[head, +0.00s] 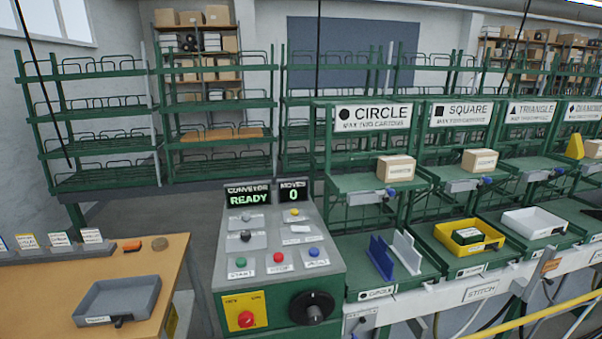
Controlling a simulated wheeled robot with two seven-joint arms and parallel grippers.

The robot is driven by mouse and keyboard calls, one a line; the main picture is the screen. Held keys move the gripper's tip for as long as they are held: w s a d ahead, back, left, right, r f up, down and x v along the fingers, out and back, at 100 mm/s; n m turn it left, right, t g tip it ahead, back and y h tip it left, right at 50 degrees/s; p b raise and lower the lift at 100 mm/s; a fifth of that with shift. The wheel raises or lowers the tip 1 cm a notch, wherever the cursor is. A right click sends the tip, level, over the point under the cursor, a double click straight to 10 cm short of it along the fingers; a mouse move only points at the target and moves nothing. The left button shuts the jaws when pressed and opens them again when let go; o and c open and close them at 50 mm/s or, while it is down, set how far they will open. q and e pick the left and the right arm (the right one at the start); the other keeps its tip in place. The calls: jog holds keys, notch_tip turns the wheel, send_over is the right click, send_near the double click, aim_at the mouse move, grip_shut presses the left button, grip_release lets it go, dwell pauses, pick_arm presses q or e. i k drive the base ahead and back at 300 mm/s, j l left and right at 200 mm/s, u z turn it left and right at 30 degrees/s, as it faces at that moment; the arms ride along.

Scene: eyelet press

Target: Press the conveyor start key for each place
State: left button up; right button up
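The control console (277,232) stands in the middle front of the head view. Its green key (240,262) sits over a label that reads START. A red key (278,257) and a blue key (314,252) are to its right. The displays above read CONVEYOR READY (248,195) and MOVES 0 (292,192). The place signs CIRCLE (373,116), SQUARE (462,113), TRIANGLE (530,111) and DIAMOND (584,110) hang over green bays at right; the last is cut by the picture edge. Neither of my grippers is in view.
A red stop button (246,318) and black knob (312,307) are on the console front. Cartons (395,168) sit on upper bay shelves. Lower bays hold blue and white panels (382,258), a yellow bin (440,232) and a white bin (508,227). A grey tray (88,300) is at left.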

aim_at(240, 262)
jog(key=i+j+u, duration=0.5)
jog(key=i+j, duration=0.15)
jog(key=j, duration=0.15)
